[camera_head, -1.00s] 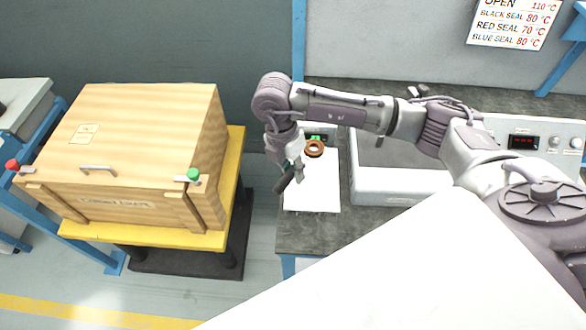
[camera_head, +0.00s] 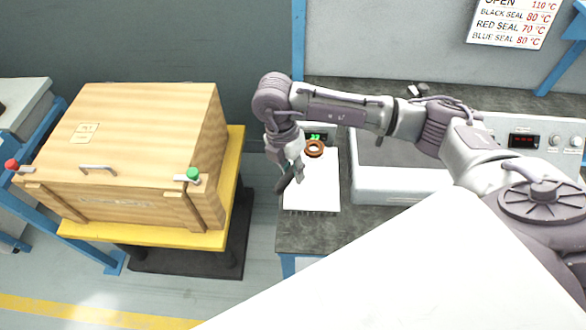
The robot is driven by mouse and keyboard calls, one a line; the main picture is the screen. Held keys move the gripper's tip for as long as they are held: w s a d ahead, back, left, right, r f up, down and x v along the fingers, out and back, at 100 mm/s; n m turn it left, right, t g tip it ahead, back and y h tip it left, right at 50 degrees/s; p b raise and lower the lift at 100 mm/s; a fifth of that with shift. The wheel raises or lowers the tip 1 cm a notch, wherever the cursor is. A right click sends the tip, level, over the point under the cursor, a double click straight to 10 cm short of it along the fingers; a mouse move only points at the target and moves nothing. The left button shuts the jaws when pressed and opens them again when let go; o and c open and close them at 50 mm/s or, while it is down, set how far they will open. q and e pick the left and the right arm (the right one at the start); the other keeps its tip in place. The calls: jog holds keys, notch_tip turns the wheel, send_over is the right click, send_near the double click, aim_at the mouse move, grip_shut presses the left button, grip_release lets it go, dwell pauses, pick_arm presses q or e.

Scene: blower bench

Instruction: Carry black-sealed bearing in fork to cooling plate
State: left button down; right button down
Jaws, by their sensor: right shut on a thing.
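My right gripper (camera_head: 293,175) hangs over the left edge of a white plate (camera_head: 313,195) on the bench and is shut on a dark handle (camera_head: 284,183), which looks like the fork's. A copper-brown ring (camera_head: 314,148), perhaps the bearing, shows just right of the gripper, at the plate's far end. I cannot tell its seal colour, nor whether it rests on the plate or in the fork. The fork's head is not clearly visible. A small green display (camera_head: 317,137) is lit behind the ring. My left gripper is out of view.
A grey-white unit (camera_head: 400,186) stands right of the plate, partly behind my right arm. A red display (camera_head: 523,141) is further right. A wooden crate (camera_head: 140,140) on a yellow-topped stand (camera_head: 225,240) is at left, with a floor gap before the bench.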

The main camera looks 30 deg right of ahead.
aim_at(295, 191)
jog(key=shift+f+b, duration=1.8)
jog(key=shift+f, duration=0.7)
jog(key=shift+f, duration=0.25)
jog(key=c, duration=0.9)
grip_release()
jog(key=shift+c, duration=0.2)
